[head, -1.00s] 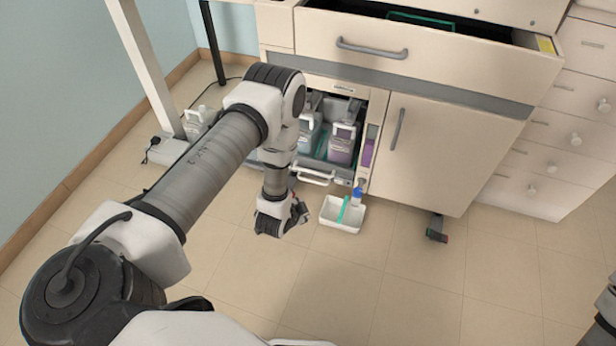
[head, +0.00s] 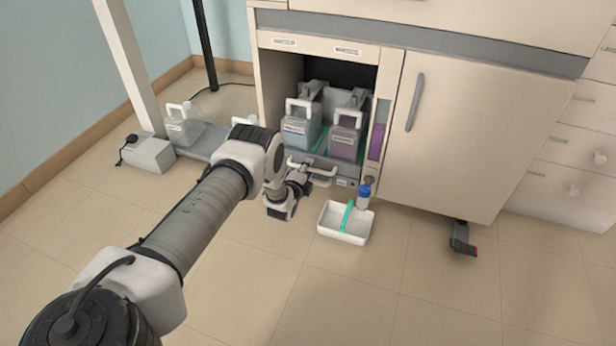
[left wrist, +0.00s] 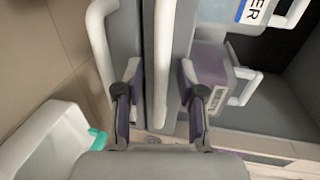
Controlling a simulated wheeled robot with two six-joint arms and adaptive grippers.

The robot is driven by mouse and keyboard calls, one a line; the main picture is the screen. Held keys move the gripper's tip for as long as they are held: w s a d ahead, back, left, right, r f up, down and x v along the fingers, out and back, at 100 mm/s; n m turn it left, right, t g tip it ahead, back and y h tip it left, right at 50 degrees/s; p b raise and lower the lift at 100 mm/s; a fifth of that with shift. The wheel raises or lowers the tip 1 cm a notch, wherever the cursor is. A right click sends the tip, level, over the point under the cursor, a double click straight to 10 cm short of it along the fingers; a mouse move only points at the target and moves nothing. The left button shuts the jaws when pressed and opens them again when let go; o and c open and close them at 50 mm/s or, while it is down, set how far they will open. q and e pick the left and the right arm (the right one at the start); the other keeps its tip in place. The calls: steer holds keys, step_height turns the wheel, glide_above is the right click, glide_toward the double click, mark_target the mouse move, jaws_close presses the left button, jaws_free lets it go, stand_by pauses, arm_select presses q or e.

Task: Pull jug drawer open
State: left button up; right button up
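The jug drawer (head: 346,181) is low in the cabinet and holds a blue-labelled jug (head: 298,128) and a purple jug (head: 345,136). Its white handle (head: 318,171) is on the front. My left gripper (head: 283,203) is at the handle's left side in the head view. In the left wrist view the left gripper's fingers (left wrist: 160,105) are apart, with a white bar (left wrist: 163,55) between them. A curved white bar (left wrist: 98,45) lies outside the left finger. I cannot tell whether either finger touches. My right gripper is not in view.
A white tray (head: 333,223) with a teal strip and a blue-capped bottle (head: 363,194) are on the floor right of the gripper. A cabinet foot (head: 462,238) stands further right. Another jug (head: 182,128) is at left.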

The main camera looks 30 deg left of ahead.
arm_select(q)
steer(key=shift+w+f, duration=0.1)
steer(key=shift+w, duration=0.2)
jaws_close()
